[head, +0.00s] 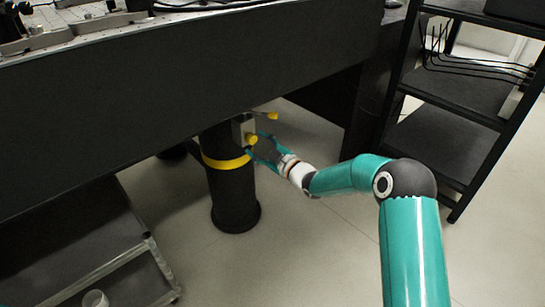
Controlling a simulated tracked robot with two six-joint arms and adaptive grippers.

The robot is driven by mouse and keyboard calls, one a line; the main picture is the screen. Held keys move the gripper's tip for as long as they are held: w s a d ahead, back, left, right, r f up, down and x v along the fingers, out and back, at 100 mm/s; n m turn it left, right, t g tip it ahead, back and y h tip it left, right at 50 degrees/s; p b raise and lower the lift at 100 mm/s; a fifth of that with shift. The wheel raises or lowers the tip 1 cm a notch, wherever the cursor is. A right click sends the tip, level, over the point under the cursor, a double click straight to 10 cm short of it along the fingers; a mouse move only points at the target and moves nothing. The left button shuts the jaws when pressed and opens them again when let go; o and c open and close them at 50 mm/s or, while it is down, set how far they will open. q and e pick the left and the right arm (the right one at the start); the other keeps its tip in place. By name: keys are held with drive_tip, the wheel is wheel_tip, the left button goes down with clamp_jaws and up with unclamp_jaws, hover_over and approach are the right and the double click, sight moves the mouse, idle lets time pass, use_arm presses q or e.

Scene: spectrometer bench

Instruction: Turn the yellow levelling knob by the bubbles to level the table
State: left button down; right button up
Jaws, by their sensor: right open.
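Under the optical table (240,75) stands a black cylindrical leg (232,190) with a yellow band. A small grey valve block (240,131) sits at its top right side. A yellow knob (252,140) sticks out from the block, and a yellow lever-like part (272,115) shows just above it to the right. My right gripper (251,147) is open, with its fingers close around or beside the yellow knob; contact cannot be told. The bubbles cannot be made out. My left gripper is not in view.
A black shelf rack (450,120) stands at the right, with bent black rods on it. A grey cart (120,262) with a white cup-like item (95,299) is at the lower left. Optical parts sit on the table top. Pale floor (290,240) is clear between leg and rack.

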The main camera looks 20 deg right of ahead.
drive_tip(key=v, duration=1.1)
